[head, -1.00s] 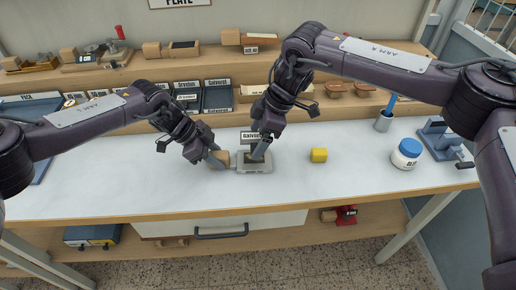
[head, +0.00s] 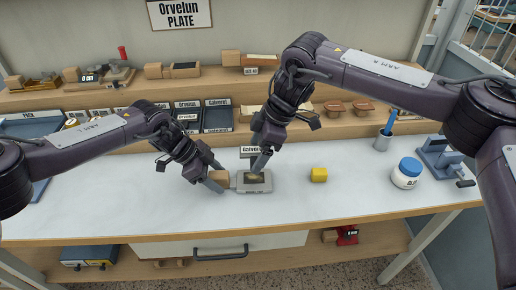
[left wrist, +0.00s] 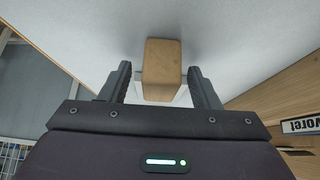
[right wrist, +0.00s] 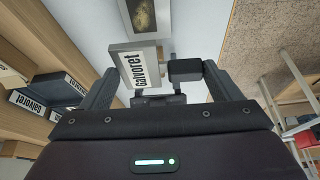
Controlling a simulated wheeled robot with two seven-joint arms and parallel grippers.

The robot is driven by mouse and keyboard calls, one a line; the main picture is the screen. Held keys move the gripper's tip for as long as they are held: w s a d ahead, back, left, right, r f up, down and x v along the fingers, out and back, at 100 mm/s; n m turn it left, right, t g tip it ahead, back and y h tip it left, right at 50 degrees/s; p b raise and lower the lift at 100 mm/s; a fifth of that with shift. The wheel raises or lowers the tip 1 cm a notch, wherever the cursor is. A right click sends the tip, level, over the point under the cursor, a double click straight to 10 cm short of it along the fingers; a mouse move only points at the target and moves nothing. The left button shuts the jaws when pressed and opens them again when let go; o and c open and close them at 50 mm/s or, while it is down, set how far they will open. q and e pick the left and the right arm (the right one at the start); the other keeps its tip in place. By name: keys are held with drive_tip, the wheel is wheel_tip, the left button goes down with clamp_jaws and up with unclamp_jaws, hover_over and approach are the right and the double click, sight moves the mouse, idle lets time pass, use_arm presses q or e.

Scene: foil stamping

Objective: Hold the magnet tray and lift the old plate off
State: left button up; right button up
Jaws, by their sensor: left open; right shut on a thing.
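The magnet tray (head: 242,189) is a grey block on the white worktop, with a dark golden patch on top and a wooden handle (head: 219,177) on its left. My left gripper (head: 212,176) is open, with its fingers either side of the handle (left wrist: 161,68) and gaps visible. My right gripper (head: 260,163) is shut on the old plate, whose pale "Galvoret" label (head: 250,150) stands at the tray's rear. The label (right wrist: 138,68) also shows between the fingers in the right wrist view, with the tray (right wrist: 123,14) beyond. The gripper partly hides the plate; its exact clearance is unclear.
Further right are a blue-lidded jar (head: 406,173), a cup with a blue tool (head: 383,142) and a blue-grey device (head: 440,155). Shelves with labelled boxes (head: 217,118) run behind. The worktop's front is clear.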

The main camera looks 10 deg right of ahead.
use_arm(q)
drive_tip(key=v, duration=1.1)
drive_tip(key=shift+a+r, duration=0.3)
